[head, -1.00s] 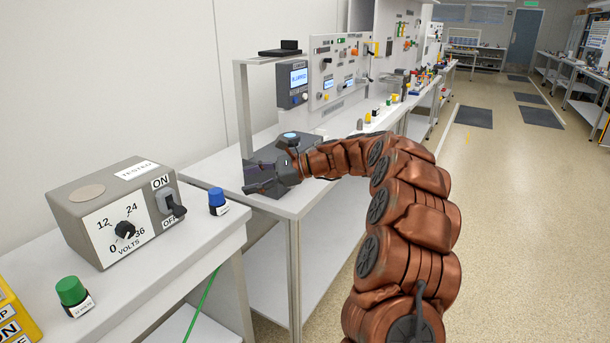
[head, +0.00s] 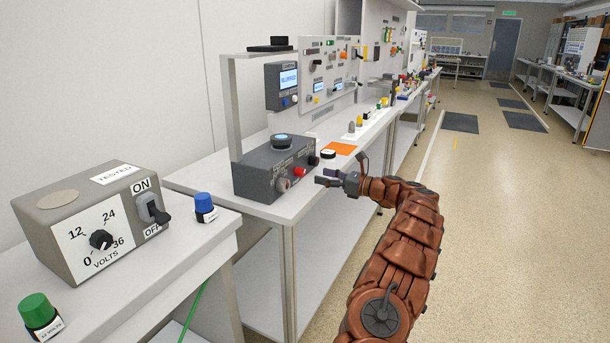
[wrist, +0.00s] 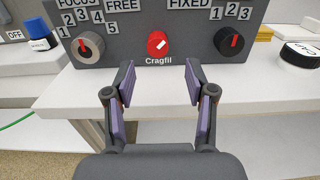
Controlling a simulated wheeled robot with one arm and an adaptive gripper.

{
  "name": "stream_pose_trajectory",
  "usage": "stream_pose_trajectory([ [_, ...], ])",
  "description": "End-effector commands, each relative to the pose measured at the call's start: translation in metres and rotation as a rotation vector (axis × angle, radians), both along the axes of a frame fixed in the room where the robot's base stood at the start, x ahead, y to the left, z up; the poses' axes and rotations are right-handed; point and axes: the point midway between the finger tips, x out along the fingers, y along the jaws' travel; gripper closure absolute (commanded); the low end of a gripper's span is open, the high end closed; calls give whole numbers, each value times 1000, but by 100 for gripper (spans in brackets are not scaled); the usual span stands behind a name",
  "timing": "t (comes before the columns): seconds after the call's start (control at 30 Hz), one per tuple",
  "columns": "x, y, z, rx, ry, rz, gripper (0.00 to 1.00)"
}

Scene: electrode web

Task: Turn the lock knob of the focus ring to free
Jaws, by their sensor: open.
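The red lock knob (wrist: 158,44) sits mid-front on a dark grey box (wrist: 120,47), between the labels FREE and FIXED. Its white mark tilts up and right, toward FIXED. In the head view the red knob (head: 299,172) also shows on the box (head: 250,180). A grey focus knob (wrist: 88,47) with a red mark is to its left, and a black knob (wrist: 231,43) with a red mark to its right. My gripper (wrist: 160,75) is open and empty, in front of the red knob and apart from it. It also shows in the head view (head: 322,181).
A screen (head: 289,78) above the box appears to read BLURRED. A round black-and-white item (wrist: 300,54) lies right of the box, and a blue-capped jar (wrist: 40,32) stands left. The bench edge runs below the box. The aisle at right is clear.

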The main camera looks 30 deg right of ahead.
Motion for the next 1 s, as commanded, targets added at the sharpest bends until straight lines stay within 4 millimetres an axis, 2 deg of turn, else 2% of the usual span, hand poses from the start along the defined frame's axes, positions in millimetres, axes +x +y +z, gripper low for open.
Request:
stream_pose_trajectory([
  [0.3, 40, 27, -1, -2, 3, 6, 45],
  [0.5, 57, 38, 0, -2, 2, 7, 45],
  [0.87, 61, 38, 0, -1, 0, 3, 45],
  [1.0, 61, 38, 0, -2, 1, 3, 56],
])
